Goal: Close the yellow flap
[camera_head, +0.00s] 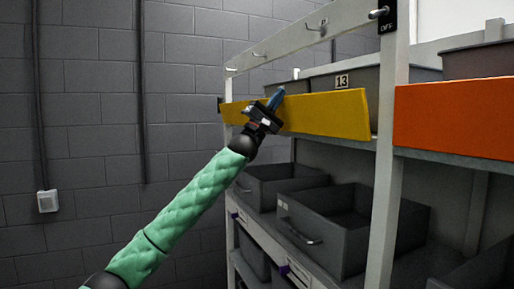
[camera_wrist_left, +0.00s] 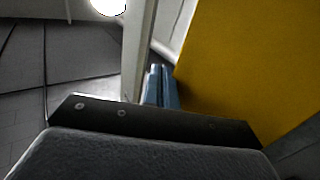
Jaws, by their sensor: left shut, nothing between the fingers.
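The yellow flap (camera_head: 325,114) is a long flat panel along the front of the upper shelf. It hangs in front of the grey bins there. My left gripper (camera_head: 276,97) is at the flap's left part, with its blue fingers shut and empty, pointing up near the flap's top edge. In the left wrist view the yellow flap (camera_wrist_left: 255,70) fills the right side, and the blue fingers (camera_wrist_left: 160,88) are together beside its left edge. I cannot tell whether the fingers touch the flap. My right gripper is not in view.
An orange flap (camera_head: 455,117) is to the right, beyond a white upright post (camera_head: 389,150). Grey bins (camera_head: 350,225) stand on the lower shelf. A grey block wall (camera_head: 95,130) is at the left, with free room before it.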

